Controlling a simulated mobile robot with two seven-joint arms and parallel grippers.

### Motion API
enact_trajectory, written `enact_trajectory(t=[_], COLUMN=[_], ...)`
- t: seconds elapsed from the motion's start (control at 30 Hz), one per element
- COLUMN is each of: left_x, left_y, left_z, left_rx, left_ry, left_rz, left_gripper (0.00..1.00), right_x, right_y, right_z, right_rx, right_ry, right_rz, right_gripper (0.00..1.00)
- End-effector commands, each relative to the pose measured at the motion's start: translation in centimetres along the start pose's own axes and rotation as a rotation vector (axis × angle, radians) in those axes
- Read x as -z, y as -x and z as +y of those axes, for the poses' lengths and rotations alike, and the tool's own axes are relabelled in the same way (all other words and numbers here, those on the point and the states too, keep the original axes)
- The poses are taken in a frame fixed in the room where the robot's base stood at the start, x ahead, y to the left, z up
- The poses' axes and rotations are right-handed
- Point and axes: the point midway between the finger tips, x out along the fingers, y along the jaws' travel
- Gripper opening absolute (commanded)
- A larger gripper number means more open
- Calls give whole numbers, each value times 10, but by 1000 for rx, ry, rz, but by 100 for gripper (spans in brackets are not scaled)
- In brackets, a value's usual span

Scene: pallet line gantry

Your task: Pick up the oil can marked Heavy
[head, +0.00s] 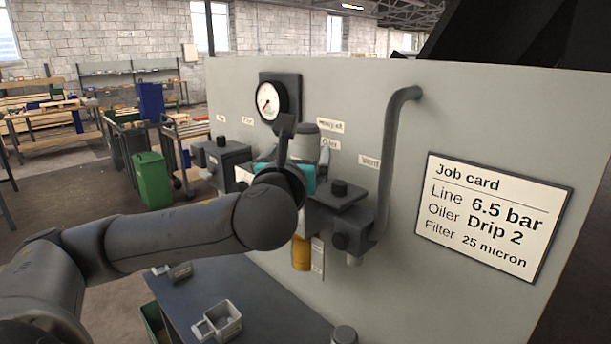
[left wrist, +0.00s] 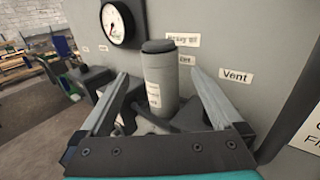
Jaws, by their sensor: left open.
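A pale grey cylindrical can (left wrist: 161,85) with a dark cap stands upright in the left wrist view. Its small front label is too blurred to read. A wall label (head: 330,126) behind it appears to read "Heavy oil". The can's top (head: 306,128) also shows in the head view, its lower part hidden by my left gripper (head: 297,150). The gripper is open, its fingers reaching forward on either side of the can with visible gaps. In the left wrist view my gripper (left wrist: 160,76) holds nothing. My right gripper is not in view.
A pressure gauge (head: 268,101) is on the panel at left. A grey pipe (head: 390,150) and a "Vent" label (left wrist: 235,76) are at right. An amber bowl (head: 301,254) hangs below. The job card (head: 490,216) is farther right. A dark bench (head: 262,292) lies beneath.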

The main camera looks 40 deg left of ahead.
Motion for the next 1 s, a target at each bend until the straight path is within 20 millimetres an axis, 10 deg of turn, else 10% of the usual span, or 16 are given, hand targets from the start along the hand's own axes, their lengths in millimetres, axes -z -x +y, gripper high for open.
enact_trajectory(t=[1.0], left_x=[-1], left_y=[-79], left_z=[-1], left_rx=[1], left_ry=[0], left_rz=[0], left_gripper=[100], right_x=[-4], right_y=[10], right_z=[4], right_rx=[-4], right_ry=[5], right_rz=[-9], right_gripper=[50])
